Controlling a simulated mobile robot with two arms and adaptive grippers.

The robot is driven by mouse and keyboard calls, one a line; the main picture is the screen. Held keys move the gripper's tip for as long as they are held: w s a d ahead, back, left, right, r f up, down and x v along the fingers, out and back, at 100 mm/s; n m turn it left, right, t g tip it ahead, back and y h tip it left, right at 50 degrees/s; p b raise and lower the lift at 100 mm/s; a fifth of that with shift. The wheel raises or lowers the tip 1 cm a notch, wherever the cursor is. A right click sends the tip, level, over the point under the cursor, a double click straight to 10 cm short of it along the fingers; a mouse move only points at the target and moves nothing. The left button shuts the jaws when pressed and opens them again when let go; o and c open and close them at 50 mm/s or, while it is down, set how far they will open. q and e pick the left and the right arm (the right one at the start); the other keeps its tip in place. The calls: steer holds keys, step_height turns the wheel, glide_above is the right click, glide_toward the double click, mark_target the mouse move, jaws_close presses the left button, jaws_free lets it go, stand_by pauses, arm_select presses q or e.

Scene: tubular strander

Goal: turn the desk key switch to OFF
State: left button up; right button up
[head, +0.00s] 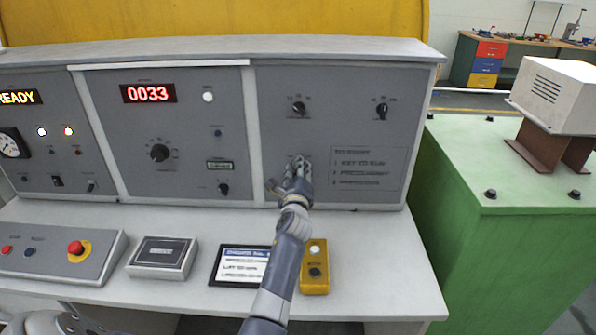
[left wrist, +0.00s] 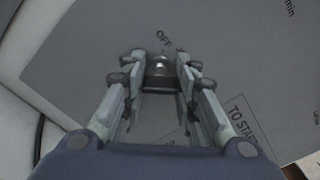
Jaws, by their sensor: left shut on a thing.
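The desk key switch (left wrist: 160,68) is on the grey desk panel (head: 281,133), with a small OFF label (left wrist: 163,38) beside it. My left gripper (head: 298,168) reaches up to the lower part of this panel and covers most of the switch in the head view. In the left wrist view its two fingers (left wrist: 160,88) stand on either side of the dark key part, shut on it. The round metal face of the switch shows just beyond the fingertips. The exact angle of the key is hard to tell. My right gripper is not in view.
Two rotary knobs (head: 298,108) (head: 382,111) sit above on the same panel, with a printed start list (head: 367,169) to the right. Below on the desktop are a tablet (head: 240,266), a yellow button box (head: 314,268) and a red mushroom button (head: 76,247).

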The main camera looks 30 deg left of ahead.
arm_select(q)
steer(key=n+b, duration=0.1)
steer(key=n, duration=0.3)
steer(key=shift+f+n+b, duration=0.2)
steer(key=shift+n+b, duration=0.1)
steer(key=shift+b, duration=0.1)
steer(key=n+b, duration=0.1)
steer(key=n, duration=0.3)
steer(key=shift+b, duration=0.3)
steer(key=n+b, duration=0.1)
steer(key=n, duration=0.4)
steer(key=shift+f+n, duration=0.1)
steer(key=shift+n, duration=0.3)
steer(key=shift+n+b, duration=0.6)
steer(key=shift+n, duration=0.9)
steer(key=o, duration=1.1)
steer(key=shift+c, duration=0.2)
